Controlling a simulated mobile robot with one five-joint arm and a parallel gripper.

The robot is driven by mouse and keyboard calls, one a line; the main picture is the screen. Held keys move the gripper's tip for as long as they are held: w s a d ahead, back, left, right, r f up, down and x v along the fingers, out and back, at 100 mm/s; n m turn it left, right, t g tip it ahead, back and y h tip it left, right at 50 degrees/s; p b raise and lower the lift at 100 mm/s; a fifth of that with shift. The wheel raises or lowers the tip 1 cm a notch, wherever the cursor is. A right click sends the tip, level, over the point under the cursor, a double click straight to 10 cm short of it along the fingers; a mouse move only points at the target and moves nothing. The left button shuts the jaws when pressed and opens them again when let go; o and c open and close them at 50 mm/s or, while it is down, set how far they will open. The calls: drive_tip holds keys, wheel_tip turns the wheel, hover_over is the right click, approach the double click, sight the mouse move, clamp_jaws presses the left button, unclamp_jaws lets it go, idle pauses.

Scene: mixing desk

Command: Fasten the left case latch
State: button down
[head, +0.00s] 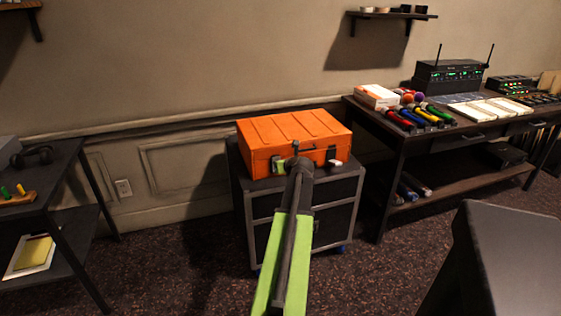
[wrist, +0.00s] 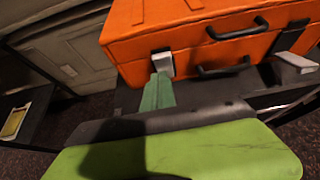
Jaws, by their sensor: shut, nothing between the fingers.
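The orange case (head: 292,138) sits with its lid down on a dark cabinet; it also fills the top of the wrist view (wrist: 190,30). The left case latch (wrist: 164,64) is a pale metal plate standing roughly upright against the case front. My gripper (wrist: 158,88) is shut and empty, its green fingers pointing up at the latch's lower end. I cannot tell whether the tips touch it. In the head view my gripper (head: 278,166) is at the case's front left, and my arm hides part of the front. The right latch (wrist: 296,64) juts outward from the case.
Black handles (wrist: 238,32) are on the case front between the latches. The grey-edged cabinet (head: 336,198) stands against the wall. A desk (head: 365,118) with tools and radio gear is at right, and a dark table (head: 60,166) at left. Open floor lies between left table and cabinet.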

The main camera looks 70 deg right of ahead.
wheel_tip(320, 180, up, 10)
drive_tip(key=s+a+p, duration=0.1)
drive_tip(key=s+p, duration=0.1)
drive_tip(key=p, duration=0.7)
drive_tip(key=shift+a, duration=0.35)
drive_tip(key=shift+f, duration=0.15)
